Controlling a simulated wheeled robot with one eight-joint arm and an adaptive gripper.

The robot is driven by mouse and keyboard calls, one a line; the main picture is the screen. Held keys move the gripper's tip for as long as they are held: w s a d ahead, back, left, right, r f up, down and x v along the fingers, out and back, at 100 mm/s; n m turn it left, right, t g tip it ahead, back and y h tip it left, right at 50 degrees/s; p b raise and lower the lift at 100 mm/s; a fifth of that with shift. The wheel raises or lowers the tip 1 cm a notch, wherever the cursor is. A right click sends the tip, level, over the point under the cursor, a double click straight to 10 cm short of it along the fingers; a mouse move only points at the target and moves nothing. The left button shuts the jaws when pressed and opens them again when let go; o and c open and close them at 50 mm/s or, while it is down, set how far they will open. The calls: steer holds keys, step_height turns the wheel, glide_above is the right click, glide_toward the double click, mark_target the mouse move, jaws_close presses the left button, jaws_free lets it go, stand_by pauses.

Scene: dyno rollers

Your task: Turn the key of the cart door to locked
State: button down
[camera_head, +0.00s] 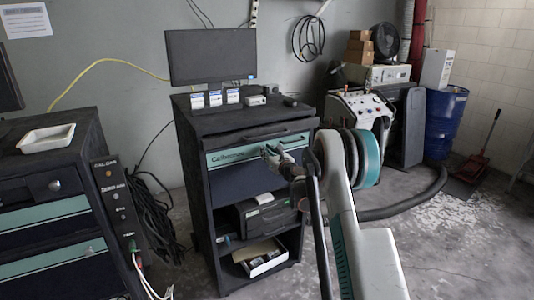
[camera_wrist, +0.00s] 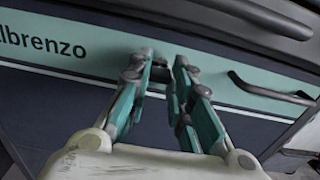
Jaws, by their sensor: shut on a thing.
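The cart (camera_head: 192,150) is a dark cabinet with a monitor above it. Its front door (camera_head: 232,186) is navy with a teal band that carries the cart's name. The door also fills much of the wrist view (camera_wrist: 60,108). My gripper (camera_head: 272,155) is at the teal band, right of the lettering. In the wrist view my gripper's fingertips (camera_wrist: 163,66) are close together against the door, shut on a small dark piece at the lock, which I take to be the key. The key is mostly hidden by the fingers, so its angle cannot be told.
A dark bar handle (camera_wrist: 270,92) is on the door to the right of my gripper. Below the door are open shelves with a case (camera_head: 265,216) and a box (camera_head: 260,257). Another cabinet (camera_head: 50,180) stands at left.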

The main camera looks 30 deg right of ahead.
steer(key=shift+a+n+b, duration=0.15)
steer(key=shift+n+b, duration=0.2)
steer(key=shift+n, duration=8.45)
steer(key=c, duration=1.5)
jaws_free()
steer(key=shift+o, duration=0.5)
